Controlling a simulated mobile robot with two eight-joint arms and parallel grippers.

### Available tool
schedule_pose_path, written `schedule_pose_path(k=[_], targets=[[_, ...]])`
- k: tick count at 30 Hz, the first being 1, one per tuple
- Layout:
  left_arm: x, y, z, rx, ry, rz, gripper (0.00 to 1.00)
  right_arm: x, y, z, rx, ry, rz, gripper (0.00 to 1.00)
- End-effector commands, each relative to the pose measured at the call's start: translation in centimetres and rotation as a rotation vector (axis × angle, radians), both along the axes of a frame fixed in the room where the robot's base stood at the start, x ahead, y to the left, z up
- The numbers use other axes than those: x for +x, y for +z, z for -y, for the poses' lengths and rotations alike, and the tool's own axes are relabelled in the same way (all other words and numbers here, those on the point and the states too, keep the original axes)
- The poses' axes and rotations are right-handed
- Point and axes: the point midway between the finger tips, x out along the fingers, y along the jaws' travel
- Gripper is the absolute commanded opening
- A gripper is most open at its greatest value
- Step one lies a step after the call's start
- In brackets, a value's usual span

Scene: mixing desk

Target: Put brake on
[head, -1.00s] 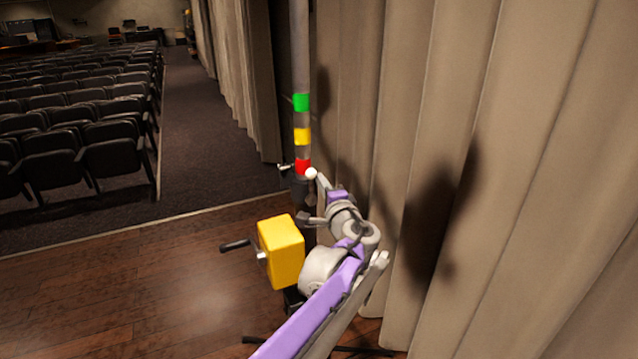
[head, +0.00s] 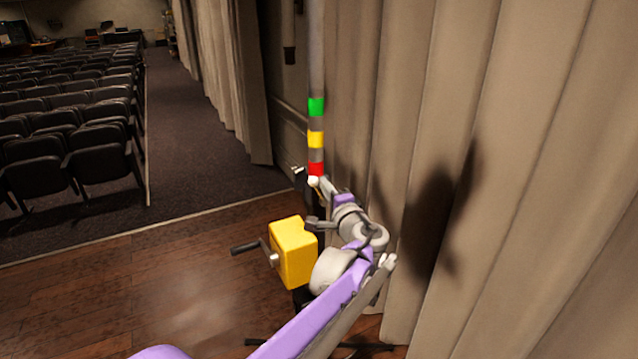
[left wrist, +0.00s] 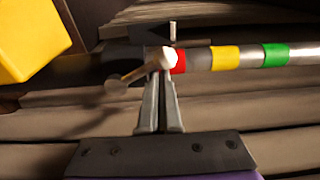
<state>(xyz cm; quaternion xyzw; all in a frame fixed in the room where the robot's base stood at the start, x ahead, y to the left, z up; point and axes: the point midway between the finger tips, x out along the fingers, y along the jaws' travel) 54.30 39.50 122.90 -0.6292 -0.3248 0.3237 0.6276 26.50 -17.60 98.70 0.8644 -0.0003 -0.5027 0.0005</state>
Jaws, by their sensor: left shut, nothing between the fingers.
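The upright pole (head: 316,60) carries green, yellow and red bands, with a yellow crank box (head: 293,252) low beside it. A small white knob (head: 314,181) sits at the lower edge of the red band (head: 316,169). In the left wrist view the knob (left wrist: 168,57) ends a thin tan rod (left wrist: 140,72). My left gripper (head: 325,187) reaches up from below. Its fingers (left wrist: 161,80) are shut and empty, tips right at the knob; whether they touch it is unclear. My right gripper is not in view.
A beige curtain (head: 540,130) hangs close behind the pole and along the right. Stand legs (head: 360,346) spread on the wooden floor (head: 150,290). A crank handle (head: 245,246) sticks out left of the box. Rows of dark seats (head: 95,160) stand far left.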

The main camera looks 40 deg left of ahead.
Motion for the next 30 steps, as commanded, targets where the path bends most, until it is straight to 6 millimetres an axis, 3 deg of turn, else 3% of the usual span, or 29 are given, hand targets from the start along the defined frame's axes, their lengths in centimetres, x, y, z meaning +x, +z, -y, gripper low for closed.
schedule_pose_path(k=[30], targets=[[-3.1,-2.6,-1.2,-0.001,0.000,0.003,0.00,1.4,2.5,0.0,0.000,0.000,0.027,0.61]])
